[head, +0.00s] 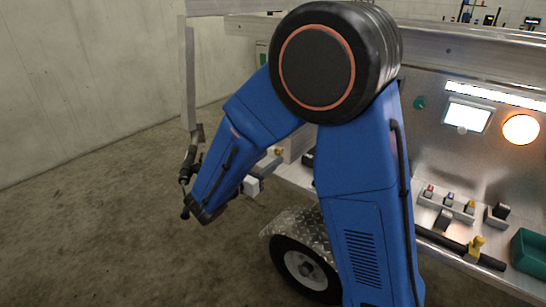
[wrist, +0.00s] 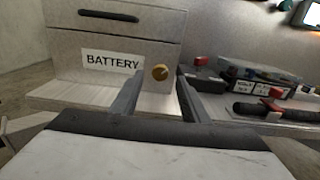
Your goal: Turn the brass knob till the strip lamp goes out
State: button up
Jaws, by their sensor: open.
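The brass knob (wrist: 160,72) sits on the front of a pale box labelled BATTERY (wrist: 65,50), just right of the label. My gripper (wrist: 158,82) is open, with its two fingers pointing at the box. In this picture the knob shows between the fingertips, and no finger clearly touches it. A small brass-coloured spot, likely the same knob, shows in the head view (head: 279,151) beside my blue arm, which hides much of the area around it. The strip lamp (head: 495,95) is lit, high on the metal panel at the right.
A lit screen (head: 468,115) and a glowing round lamp (head: 520,129) are on the panel. Right of the box are a grey-topped battery (wrist: 255,75) and a black bar with a red part (wrist: 265,108). A green bin (head: 530,252) stands at far right. Floor at left is clear.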

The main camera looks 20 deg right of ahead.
aim_at(280, 151)
jog(key=shift+x, duration=1.35)
jog(key=c, duration=1.1)
jog(key=shift+o, duration=0.2)
jog(key=shift+m, duration=2.5)
jog(key=o, duration=1.1)
jog(key=shift+c, duration=0.2)
jog(key=shift+a, duration=0.15)
